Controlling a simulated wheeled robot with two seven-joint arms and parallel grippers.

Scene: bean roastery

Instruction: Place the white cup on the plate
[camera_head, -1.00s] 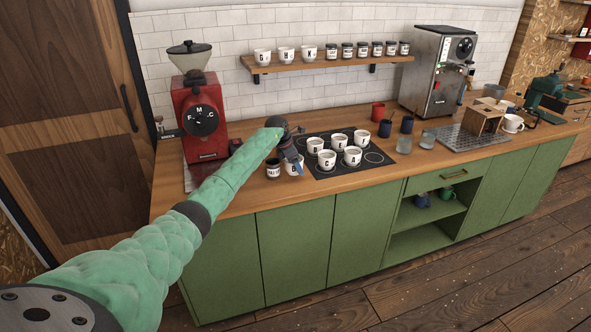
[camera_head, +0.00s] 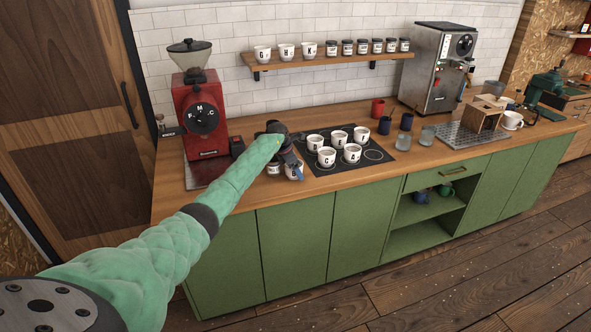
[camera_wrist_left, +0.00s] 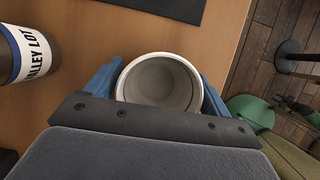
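A white cup (camera_head: 291,168) stands on the wooden counter near its front edge, left of the black plate (camera_head: 327,171), which has ring markings. My left gripper (camera_head: 293,172) is low over this cup, partly hiding it. In the left wrist view the round white cup (camera_wrist_left: 160,82) lies between the two blue fingers of the left gripper (camera_wrist_left: 160,88), one on each side. The fingers look spread wide around it; firm contact is not visible. Several white lettered cups (camera_head: 326,157) stand on the black plate. My right gripper is not in view.
A dark jar with a "VALLEY LOT" label (camera_wrist_left: 22,55) stands close beside the gripper. A red grinder (camera_head: 201,120) is at the left.

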